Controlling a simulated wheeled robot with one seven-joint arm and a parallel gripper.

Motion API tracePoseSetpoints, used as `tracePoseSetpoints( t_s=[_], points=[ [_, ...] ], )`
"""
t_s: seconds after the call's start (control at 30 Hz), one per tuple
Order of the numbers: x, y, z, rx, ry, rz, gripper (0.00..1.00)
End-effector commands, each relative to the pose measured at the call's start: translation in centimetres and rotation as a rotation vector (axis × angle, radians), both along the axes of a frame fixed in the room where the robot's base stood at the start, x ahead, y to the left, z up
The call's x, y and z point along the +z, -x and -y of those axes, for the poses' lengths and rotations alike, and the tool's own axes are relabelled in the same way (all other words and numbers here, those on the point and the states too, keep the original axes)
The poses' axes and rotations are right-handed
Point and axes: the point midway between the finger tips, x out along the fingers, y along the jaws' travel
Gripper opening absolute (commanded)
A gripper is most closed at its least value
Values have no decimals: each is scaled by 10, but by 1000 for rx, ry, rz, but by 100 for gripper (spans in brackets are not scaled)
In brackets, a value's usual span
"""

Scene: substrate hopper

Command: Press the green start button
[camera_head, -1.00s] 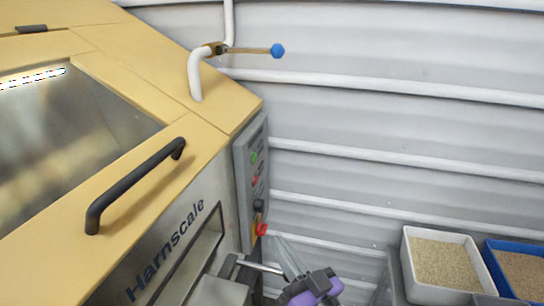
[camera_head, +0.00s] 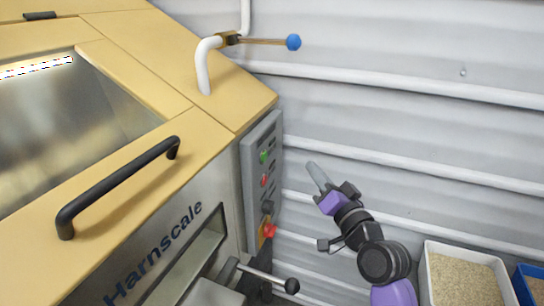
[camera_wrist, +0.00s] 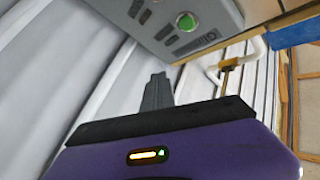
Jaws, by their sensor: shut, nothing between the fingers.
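The green start button (camera_head: 264,156) is the top button on the grey control panel (camera_head: 248,172), on the right side of the hopper machine. In the wrist view the green button (camera_wrist: 187,22) shows near the top, on the panel's face. My gripper (camera_head: 316,176) is shut and empty, to the right of the panel and a little below the green button's height in the head view. In the wrist view my gripper (camera_wrist: 158,82) points up the picture, with its tips apart from the button.
A red button (camera_head: 264,181), a dark knob and a red emergency knob (camera_head: 269,231) sit below the green one. A black-knobbed lever (camera_head: 291,286) juts out lower down. A blue-knobbed lever (camera_head: 293,42) is above. A white bin (camera_head: 428,280) of grain stands at right.

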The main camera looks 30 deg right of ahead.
Motion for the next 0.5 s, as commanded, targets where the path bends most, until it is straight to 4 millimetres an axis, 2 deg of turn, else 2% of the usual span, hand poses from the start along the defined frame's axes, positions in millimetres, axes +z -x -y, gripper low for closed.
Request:
tracePoseSetpoints(
  t_s=[0.27, 0.5],
  points=[
    [1, -1, -1, -2, 2, 0, 0],
    [4, -19, -13, 0, 0, -1, 0]
  ],
)
